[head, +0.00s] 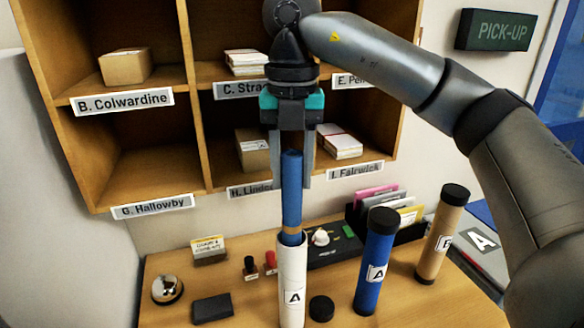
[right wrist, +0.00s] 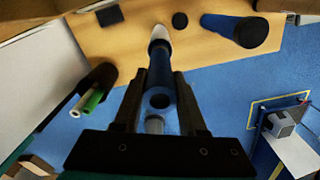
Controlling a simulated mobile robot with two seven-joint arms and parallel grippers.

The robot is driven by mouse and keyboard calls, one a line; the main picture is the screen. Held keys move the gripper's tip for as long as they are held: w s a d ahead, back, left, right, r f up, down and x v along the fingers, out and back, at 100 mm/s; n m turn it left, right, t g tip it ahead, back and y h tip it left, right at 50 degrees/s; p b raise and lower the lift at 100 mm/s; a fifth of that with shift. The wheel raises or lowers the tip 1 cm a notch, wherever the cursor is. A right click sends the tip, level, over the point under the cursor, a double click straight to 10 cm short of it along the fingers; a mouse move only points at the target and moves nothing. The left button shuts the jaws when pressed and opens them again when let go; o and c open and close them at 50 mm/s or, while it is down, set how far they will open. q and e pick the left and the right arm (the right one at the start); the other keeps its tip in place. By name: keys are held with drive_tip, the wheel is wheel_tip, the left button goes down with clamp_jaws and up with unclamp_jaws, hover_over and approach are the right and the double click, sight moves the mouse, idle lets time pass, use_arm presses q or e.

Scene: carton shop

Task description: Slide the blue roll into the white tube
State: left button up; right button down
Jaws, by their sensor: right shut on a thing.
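The blue roll (head: 292,190) hangs upright in my right gripper (head: 306,180), which is shut on its upper part; a tan band shows near its lower end. The white tube (head: 291,285), labelled A, stands upright on the desk directly below. The roll's lower end is at the tube's open mouth, apparently just inside the rim; how deep is hard to tell. In the right wrist view the roll (right wrist: 161,75) lies between the fingers (right wrist: 160,92), with the white tube (right wrist: 160,34) beyond its far end. My left gripper is not in view.
A blue tube (head: 374,265) and a brown tube (head: 442,235), both black-capped, stand right of the white tube. A loose black cap (head: 321,308) lies beside it. A bell (head: 167,289), dark pad (head: 212,307) and small stamps (head: 262,264) are left. Shelves (head: 155,160) stand behind.

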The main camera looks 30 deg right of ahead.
idle(0.3)
drive_tip(key=shift+c, duration=1.9)
unclamp_jaws()
drive_tip(key=shift+f, duration=0.1)
wheel_tip(320, 180, up, 15)
drive_tip(key=p, duration=0.5)
